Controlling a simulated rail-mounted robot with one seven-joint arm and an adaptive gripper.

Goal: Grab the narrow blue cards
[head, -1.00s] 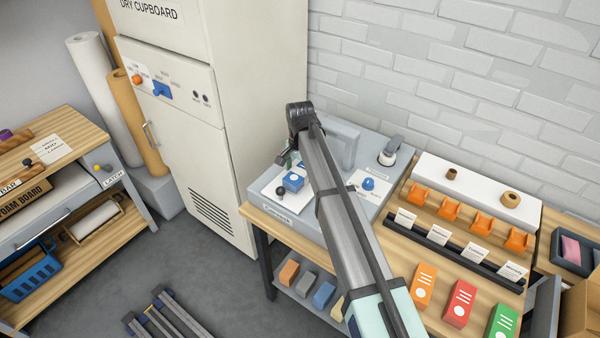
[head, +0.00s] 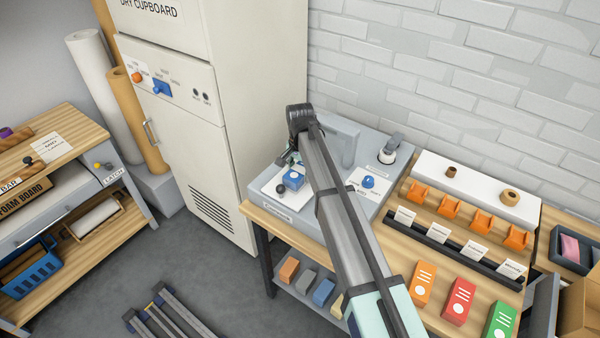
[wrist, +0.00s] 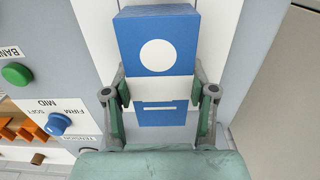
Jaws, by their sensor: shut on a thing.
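The narrow blue cards (wrist: 160,42) form an upright block with a white circle and a white band around the middle, seen large in the wrist view. In the head view the blue cards (head: 293,180) are on the pale plate of the grey banding machine (head: 335,207). My gripper (wrist: 160,90) has one finger on each side of the block at the white band and is shut on it. In the head view my gripper (head: 291,158) is partly hidden by my arm. Whether the block is clear of the plate I cannot tell.
A blue dial (head: 368,181) and a green button (wrist: 16,73) are on the machine. The dry cupboard (head: 265,110) rises close at left. Orange holders (head: 449,208) and colored packs (head: 459,300) fill the bench at right.

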